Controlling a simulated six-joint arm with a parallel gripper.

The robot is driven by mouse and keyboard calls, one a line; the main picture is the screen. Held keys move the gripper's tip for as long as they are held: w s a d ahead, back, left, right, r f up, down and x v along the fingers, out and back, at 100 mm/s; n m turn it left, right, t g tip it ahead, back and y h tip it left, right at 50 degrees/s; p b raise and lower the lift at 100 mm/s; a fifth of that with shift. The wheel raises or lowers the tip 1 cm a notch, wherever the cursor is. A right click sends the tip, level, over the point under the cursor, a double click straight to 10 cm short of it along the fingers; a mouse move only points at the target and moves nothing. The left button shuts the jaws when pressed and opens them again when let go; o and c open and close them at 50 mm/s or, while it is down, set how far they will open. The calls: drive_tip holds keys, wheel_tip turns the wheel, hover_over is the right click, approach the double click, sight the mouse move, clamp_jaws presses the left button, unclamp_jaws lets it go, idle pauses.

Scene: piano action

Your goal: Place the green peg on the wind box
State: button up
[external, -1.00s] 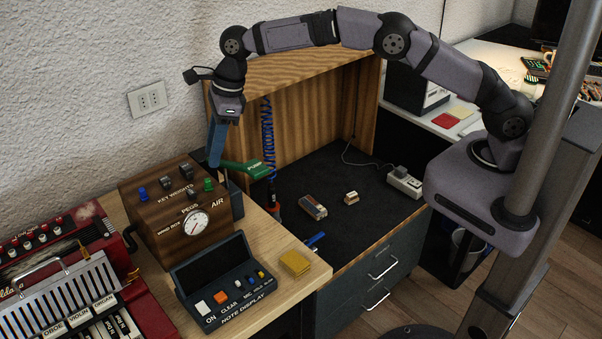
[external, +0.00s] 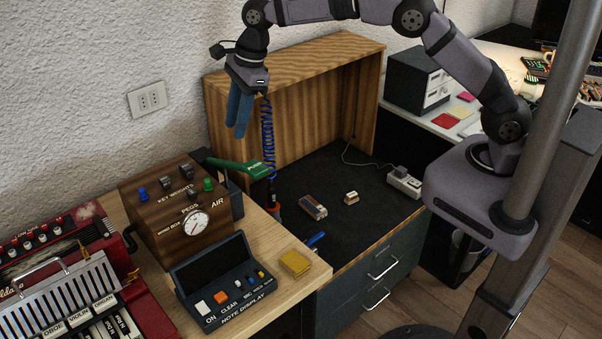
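The wooden wind box (external: 172,217) stands on the light wooden table, with a round white AIR gauge on its front. The green peg (external: 208,184) sits upright on the box's top at the right side, near the gauge. A blue peg (external: 142,194) stands on the top at the left. My gripper (external: 237,132) hangs above and to the right of the box, apart from it, over the green pump handle. Its two blue fingers point down with a narrow gap between them and hold nothing that I can see.
A green pump handle (external: 240,167) sticks out right of the box, by a blue coiled hose (external: 267,135). The note display (external: 225,285) and yellow pads (external: 295,263) lie in front. A red accordion (external: 65,280) is at left. The dark desktop (external: 340,235) has free room.

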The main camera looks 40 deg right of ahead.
drive_tip(key=s+d+f+n+h, duration=0.15)
drive_tip(key=d+n, duration=0.25)
drive_tip(key=d, duration=0.4)
drive_tip(key=s+d+n, duration=0.3)
drive_tip(key=d, duration=0.5)
drive_tip(key=s+d+f+n, duration=0.1)
drive_tip(key=s+d+n, duration=0.25)
drive_tip(key=d, duration=0.45)
drive_tip(key=s+d+f+n, duration=0.2)
drive_tip(key=s+d+n, duration=0.2)
drive_tip(key=s+d, duration=0.2)
drive_tip(key=s+d+f+n+g+h, duration=0.1)
drive_tip(key=s+d+f+n, duration=0.2)
drive_tip(key=s, duration=0.7)
drive_tip(key=d+n, duration=0.2)
drive_tip(key=d, duration=0.1)
drive_tip(key=shift+s+d+f, duration=0.25)
drive_tip(key=shift+s+f, duration=0.05)
drive_tip(key=shift+f, duration=0.05)
